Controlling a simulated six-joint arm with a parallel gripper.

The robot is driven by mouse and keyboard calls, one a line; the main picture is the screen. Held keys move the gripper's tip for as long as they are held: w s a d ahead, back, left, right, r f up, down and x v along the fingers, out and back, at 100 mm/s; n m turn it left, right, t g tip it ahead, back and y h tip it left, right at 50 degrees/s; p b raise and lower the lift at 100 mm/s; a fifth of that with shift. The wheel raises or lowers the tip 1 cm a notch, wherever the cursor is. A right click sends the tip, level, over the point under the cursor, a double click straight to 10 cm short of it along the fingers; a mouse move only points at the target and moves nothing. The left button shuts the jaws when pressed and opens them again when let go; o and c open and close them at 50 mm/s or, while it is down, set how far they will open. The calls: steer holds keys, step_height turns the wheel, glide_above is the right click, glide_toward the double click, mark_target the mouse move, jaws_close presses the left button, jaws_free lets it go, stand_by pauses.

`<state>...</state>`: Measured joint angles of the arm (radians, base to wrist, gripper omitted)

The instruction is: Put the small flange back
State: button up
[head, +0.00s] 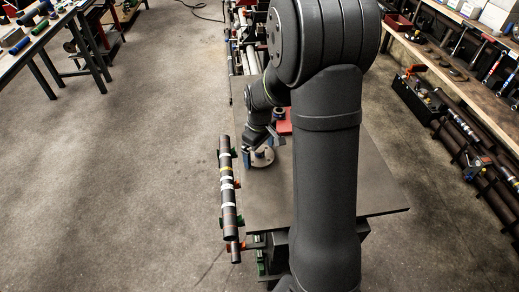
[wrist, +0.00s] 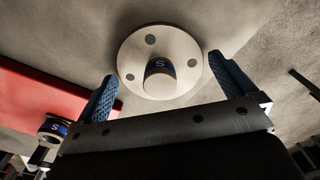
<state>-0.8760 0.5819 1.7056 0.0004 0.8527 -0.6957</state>
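The small flange is a pale round disc (wrist: 133,55) with dark bolt holes and a central hub (wrist: 160,70) that has a blue band marked S. In the head view the flange (head: 262,160) lies on the dark table top, under my gripper. My gripper (wrist: 162,72) is open, its two blue ribbed fingers apart with the hub between them in the picture. I cannot tell whether the fingertips reach down beside the hub. In the head view my gripper (head: 262,141) is partly hidden by my own wrist.
A red block (head: 284,128) is close by to the right; it also shows in the wrist view (wrist: 50,97), near another part with an S label (wrist: 52,128). The table's front is clear.

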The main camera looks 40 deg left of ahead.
mark_target(259, 149)
step_height(259, 149, up, 12)
steer(key=shift+r, duration=0.15)
stand_by(0.3)
step_height(259, 149, down, 12)
steer(key=shift+r, duration=1.65)
